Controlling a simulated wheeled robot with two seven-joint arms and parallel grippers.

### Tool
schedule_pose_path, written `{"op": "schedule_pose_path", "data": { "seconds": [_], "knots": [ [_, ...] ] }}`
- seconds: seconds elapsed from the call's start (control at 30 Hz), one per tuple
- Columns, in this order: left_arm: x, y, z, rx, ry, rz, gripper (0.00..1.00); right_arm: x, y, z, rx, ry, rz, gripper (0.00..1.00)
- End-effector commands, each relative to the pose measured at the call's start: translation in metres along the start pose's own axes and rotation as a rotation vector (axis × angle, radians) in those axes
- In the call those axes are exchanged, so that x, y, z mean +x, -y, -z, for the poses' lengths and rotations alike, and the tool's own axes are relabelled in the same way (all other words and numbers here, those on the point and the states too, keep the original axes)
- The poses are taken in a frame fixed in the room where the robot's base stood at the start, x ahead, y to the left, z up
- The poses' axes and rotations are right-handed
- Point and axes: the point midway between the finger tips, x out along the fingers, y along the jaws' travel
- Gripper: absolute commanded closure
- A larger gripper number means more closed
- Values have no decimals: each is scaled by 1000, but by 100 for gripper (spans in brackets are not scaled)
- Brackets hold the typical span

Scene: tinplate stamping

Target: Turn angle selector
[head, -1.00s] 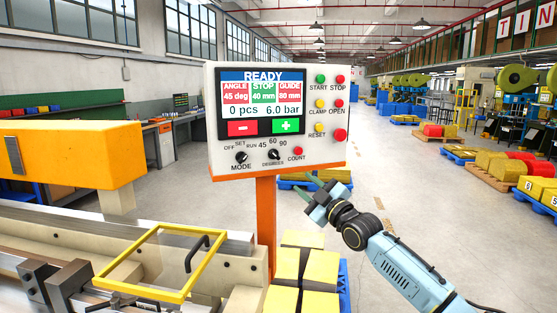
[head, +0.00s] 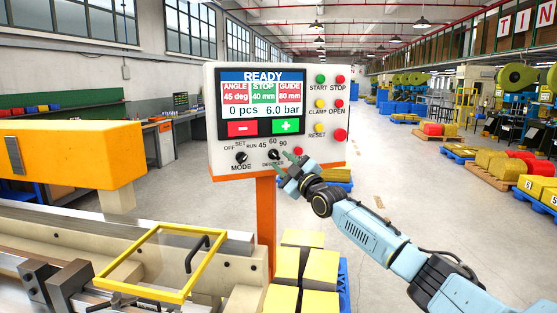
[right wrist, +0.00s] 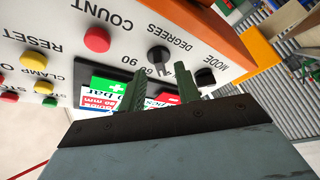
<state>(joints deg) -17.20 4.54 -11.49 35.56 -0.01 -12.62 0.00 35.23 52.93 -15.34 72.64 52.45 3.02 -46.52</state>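The angle selector is the black DEGREES knob (head: 273,155) at the lower middle of the white control panel, with 45, 60 and 90 marked around it. The panel's screen (head: 264,101) reads READY, ANGLE 45 deg. In the right wrist view, the DEGREES knob (right wrist: 158,55) stands just beyond the fingertips, unobstructed. My right gripper (head: 278,165) is at the panel's lower edge, just below and right of the knob. Its two green fingers, also in the right wrist view (right wrist: 157,80), are apart with nothing between them. My left gripper is not in view.
The MODE knob (head: 241,157) is left of the selector. The red COUNT button (head: 298,151) is close on the right, near my gripper. An orange post (head: 265,225) holds the panel. Yellow blocks (head: 300,262) are stacked below, beside a machine with a yellow frame (head: 150,292).

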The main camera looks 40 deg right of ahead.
Motion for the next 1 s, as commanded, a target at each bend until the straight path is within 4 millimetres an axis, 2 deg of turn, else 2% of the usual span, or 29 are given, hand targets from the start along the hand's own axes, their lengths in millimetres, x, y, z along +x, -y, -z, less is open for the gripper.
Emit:
{"op": "schedule_pose_path", "data": {
  "seconds": [0.3,0.77,1.0],
  "knots": [
    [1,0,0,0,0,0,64,24,-1,0,1,-1,-1,67],
    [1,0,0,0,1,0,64,28,0,0,0,1,0,67],
    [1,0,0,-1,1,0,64,28,0,0,0,1,0,95]
  ]
}}
